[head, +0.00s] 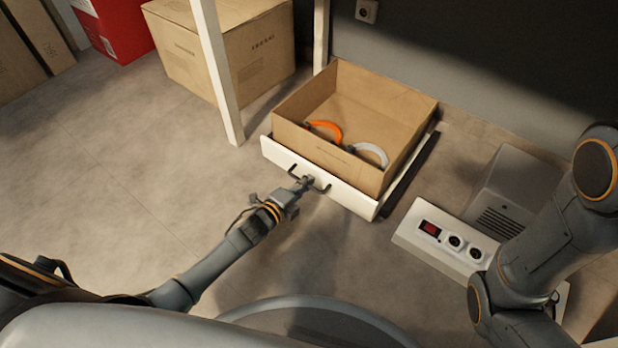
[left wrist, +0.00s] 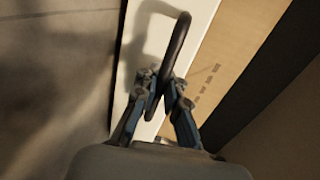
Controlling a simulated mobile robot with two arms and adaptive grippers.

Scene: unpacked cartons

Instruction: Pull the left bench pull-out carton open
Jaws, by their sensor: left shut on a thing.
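The pull-out carton (head: 345,165) is an open brown box on a white-fronted slide (head: 345,190). An orange curved item (head: 328,129) and a white curved item (head: 372,150) lie inside it. A dark bar handle (head: 321,187) is fixed to the white front; in the left wrist view the handle (left wrist: 180,42) rises between the fingers. My left gripper (head: 305,184) is shut on the handle; its fingers (left wrist: 161,88) close around the bar in the left wrist view. The slide stands out from under the bench, with a dark rail (head: 412,172) along its right side. My right gripper is not visible.
White bench legs (head: 218,75) stand left of the carton. A closed carton (head: 225,50) and a red box (head: 113,25) are behind. The left floor is clear.

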